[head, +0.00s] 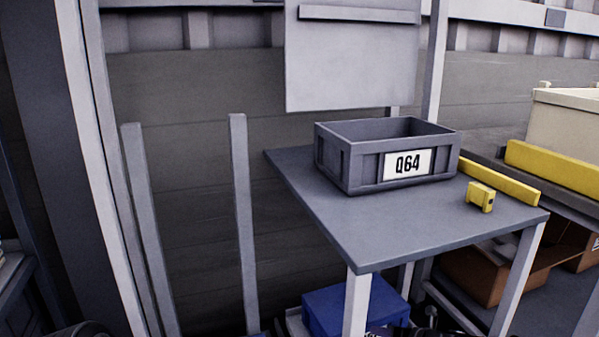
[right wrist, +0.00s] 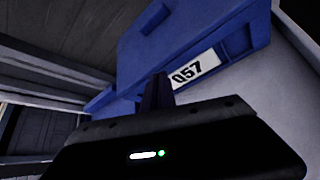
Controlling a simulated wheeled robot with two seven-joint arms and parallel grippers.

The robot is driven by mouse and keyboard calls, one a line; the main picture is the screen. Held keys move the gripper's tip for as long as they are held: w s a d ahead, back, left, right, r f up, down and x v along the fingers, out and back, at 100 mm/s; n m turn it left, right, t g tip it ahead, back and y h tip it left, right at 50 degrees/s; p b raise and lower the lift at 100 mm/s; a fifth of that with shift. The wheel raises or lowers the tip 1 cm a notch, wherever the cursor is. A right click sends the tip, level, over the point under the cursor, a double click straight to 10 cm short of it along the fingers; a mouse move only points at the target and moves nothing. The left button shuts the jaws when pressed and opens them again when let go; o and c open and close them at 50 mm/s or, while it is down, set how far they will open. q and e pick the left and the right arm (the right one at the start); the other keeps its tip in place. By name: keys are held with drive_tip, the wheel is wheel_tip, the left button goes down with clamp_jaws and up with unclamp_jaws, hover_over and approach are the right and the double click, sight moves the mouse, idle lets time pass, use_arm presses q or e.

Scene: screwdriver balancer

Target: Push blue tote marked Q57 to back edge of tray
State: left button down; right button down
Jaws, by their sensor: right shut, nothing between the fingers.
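The blue tote marked Q57 (right wrist: 235,42) fills the upper middle of the right wrist view, tilted in the picture, with its white label (right wrist: 197,68) facing me. In the head view a blue tote (head: 325,308) sits low under the table, partly hidden by a table leg; its label does not show there. My right gripper (right wrist: 158,90) is shut and empty, its dark fingertips in front of the tote's label face, overlapping the label's left end. I cannot tell whether they touch. A pale tray edge (head: 293,322) shows beside the blue tote. My left gripper is not in view.
A grey tote marked Q64 (head: 350,170) stands on the grey table (head: 330,225) above. A yellow block (head: 480,197) and a yellow bar (head: 505,182) lie to its right. Table legs (head: 357,300) flank the low space. Cardboard boxes (head: 480,275) are at the right.

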use_arm(q)
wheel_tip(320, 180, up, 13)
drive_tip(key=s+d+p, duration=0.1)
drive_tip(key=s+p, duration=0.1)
drive_tip(key=p, duration=1)
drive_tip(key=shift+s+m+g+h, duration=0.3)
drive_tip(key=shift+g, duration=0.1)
